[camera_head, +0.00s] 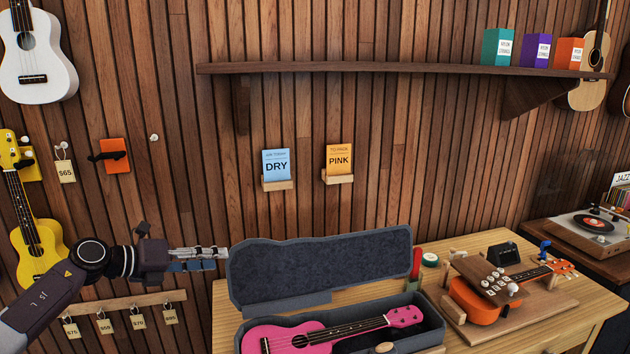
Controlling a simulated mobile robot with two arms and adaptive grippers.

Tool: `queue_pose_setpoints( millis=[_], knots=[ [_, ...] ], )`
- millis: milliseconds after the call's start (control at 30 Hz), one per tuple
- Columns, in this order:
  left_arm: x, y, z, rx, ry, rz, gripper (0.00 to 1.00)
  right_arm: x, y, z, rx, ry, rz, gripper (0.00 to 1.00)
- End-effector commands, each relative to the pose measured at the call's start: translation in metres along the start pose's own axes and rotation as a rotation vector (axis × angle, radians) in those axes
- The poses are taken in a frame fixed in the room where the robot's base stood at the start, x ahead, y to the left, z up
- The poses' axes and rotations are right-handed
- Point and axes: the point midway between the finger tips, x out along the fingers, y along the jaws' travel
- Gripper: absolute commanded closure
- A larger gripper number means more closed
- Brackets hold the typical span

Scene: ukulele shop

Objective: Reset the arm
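My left arm (45,312) comes in from the lower left. My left gripper (205,258) points right, in front of the slatted wall and just left of the open case lid. Its fingers are seen from the side and lie close together, so I cannot tell whether they are open or shut. No object clearly shows between them. My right gripper is not in view.
A grey case (427,332) stands open on the wooden table (230,302), with a pink ukulele (318,338) in it. An orange ukulele (475,304) lies on a wooden board at right. A yellow ukulele (36,250) hangs behind my arm. Price tags (104,325) hang below it.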

Motion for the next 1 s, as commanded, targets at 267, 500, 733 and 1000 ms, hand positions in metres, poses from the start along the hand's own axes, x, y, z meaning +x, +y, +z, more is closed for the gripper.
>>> queue_pose_setpoints(
  millis=[267, 500, 733, 1000],
  knots=[
    [0.060, -0.064, -0.043, -0.237, -0.183, -0.243, 0.61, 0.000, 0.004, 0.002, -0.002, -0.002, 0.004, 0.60],
    [0.062, -0.081, -0.084, -0.791, -0.490, -0.406, 0.61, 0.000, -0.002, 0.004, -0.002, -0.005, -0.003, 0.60],
    [0.019, -0.006, -0.167, -1.446, -0.779, -0.280, 0.61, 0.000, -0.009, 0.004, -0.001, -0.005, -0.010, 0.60],
    [-0.055, 0.064, -0.338, -2.071, -0.999, 0.142, 0.61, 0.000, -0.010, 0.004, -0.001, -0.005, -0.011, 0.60]
  ],
)
